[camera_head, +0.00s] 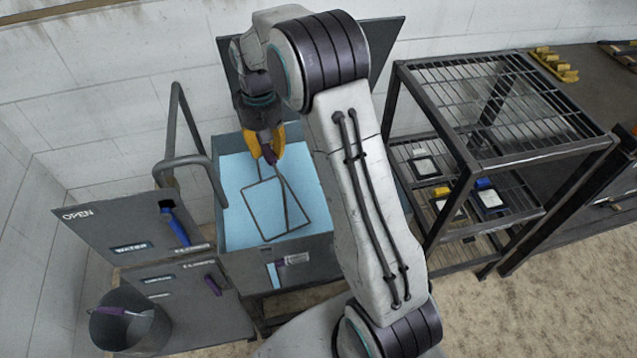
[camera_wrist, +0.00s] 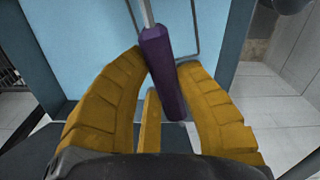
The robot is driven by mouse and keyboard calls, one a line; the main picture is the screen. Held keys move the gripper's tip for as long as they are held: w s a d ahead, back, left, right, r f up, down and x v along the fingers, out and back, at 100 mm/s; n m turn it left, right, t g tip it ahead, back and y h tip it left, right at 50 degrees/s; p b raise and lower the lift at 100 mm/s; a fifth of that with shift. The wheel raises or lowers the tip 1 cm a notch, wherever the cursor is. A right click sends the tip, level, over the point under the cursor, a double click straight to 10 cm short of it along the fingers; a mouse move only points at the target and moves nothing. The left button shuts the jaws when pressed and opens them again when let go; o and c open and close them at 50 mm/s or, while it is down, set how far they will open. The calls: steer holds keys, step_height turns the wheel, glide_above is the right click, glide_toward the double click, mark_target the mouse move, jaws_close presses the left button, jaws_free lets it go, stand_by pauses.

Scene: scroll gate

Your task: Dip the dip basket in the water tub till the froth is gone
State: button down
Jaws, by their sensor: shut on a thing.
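My gripper (camera_head: 265,146) has yellow fingers and is shut on the purple handle of the dip basket, above the water tub. The handle (camera_wrist: 162,70) shows between the fingers in the wrist view. The dip basket (camera_head: 283,208) is a dark rectangular wire frame hanging down from the handle, over or in the tub; I cannot tell how deep it sits. The water tub (camera_head: 229,254) is a grey box with a pale blue inside. No froth shows clearly on the blue surface.
A panel marked OPEN and WATER (camera_head: 110,228) with a blue lever (camera_head: 179,230) stands left of the tub. A round bin (camera_head: 130,322) with a purple-handled tool is at the lower left. A wire-shelf rack (camera_head: 487,95) holding small framed pieces stands to the right.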

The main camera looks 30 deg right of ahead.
step_height(320, 180, up, 12)
steer(key=p, duration=0.9)
steer(key=shift+f, duration=0.15)
stand_by(1.7)
